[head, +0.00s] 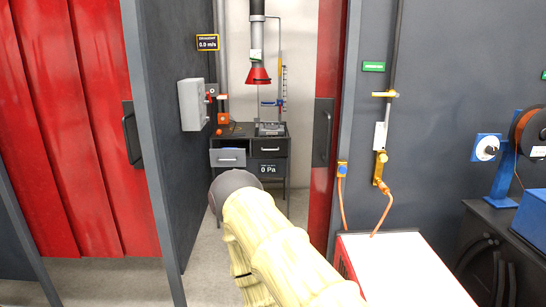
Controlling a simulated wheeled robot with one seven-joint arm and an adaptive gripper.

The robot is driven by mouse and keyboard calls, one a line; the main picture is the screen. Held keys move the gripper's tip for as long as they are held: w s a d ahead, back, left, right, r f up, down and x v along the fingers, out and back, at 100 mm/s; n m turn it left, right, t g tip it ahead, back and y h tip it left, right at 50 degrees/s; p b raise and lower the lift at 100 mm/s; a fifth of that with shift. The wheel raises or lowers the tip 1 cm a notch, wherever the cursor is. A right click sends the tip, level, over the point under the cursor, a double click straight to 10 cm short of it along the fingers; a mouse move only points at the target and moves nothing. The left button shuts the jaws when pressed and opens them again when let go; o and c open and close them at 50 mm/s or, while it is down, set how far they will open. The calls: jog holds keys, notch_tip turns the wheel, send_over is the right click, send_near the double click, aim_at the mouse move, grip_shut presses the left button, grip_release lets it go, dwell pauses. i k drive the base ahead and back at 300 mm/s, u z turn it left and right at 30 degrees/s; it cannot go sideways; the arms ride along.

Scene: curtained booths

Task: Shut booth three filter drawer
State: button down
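A dark cabinet with drawers (281,144) stands against the back wall inside the open booth in the middle of the head view. Its left drawer (228,158) has a lighter grey front and a bar handle, and looks pulled out toward me. Its right drawer (268,147) looks flush. A black display (268,169) reading "0 Pa" shows below the right drawer. No booth number is readable, so I cannot tell if this is booth three. My arm, in a cream cover, reaches up in front of the booth and hides part of the floor. My gripper is not visible.
A dark partition (180,240) bounds the opening on the left, a red curtain (325,120) on the right. A grey box (194,105) juts from the left wall. A red extraction hood (259,76) hangs above the cabinet. A white-topped red unit (400,265) stands right.

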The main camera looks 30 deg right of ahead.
aim_at(229, 154)
jog(key=z, duration=0.6)
jog(key=i, duration=3.2)
jog(key=u, duration=0.15)
